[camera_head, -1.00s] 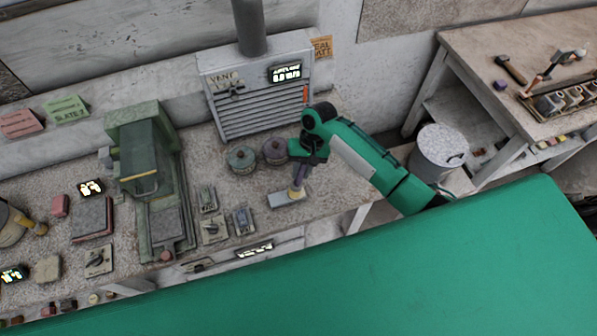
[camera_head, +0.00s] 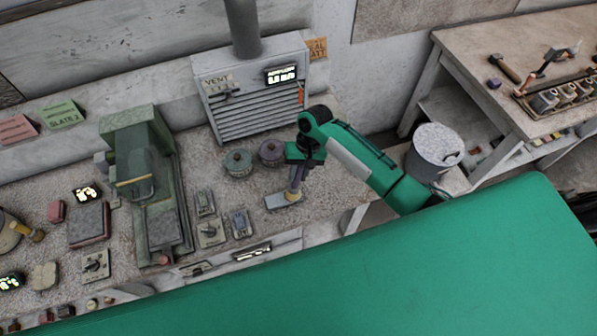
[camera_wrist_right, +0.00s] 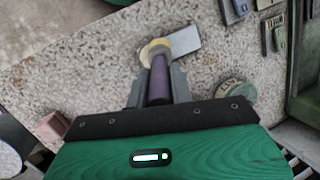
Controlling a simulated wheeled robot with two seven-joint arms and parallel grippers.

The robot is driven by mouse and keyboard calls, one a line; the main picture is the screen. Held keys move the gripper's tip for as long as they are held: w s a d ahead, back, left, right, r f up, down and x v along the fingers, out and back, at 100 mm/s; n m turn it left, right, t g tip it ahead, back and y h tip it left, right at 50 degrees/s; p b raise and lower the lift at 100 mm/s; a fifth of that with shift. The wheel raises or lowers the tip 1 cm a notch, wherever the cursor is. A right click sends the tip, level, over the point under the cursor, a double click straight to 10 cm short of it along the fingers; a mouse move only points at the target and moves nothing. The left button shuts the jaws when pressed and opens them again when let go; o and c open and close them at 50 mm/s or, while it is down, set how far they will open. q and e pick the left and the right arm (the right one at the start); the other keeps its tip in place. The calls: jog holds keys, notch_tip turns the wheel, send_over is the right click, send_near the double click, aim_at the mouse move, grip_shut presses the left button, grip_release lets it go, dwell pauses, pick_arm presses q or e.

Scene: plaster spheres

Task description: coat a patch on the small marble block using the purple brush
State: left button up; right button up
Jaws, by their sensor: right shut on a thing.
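The small marble block (camera_head: 279,202) is a pale grey slab lying flat on the speckled bench. It also shows in the right wrist view (camera_wrist_right: 184,41). My right gripper (camera_head: 298,172) is shut on the purple brush (camera_head: 297,183), which points down with its yellowish head at the block's right end. In the right wrist view, the purple handle (camera_wrist_right: 159,83) stands between the fingers (camera_wrist_right: 158,78), and the pale brush head overlaps the block's near end. I cannot tell whether the bristles press on it. No coated patch can be made out. My left gripper is out of view.
Two round lidded pots, greenish (camera_head: 237,163) and purplish (camera_head: 271,152), stand behind the block. A vent box (camera_head: 250,105) is at the back. Small switch plates (camera_head: 240,224) and a green machine (camera_head: 140,160) are to the left. A bin (camera_head: 435,150) stands right.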

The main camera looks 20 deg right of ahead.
jog(key=shift+f, duration=0.25)
jog(key=shift+d, duration=0.1)
jog(key=shift+d, duration=0.6)
jog(key=shift+a, duration=1.35)
dwell(0.9)
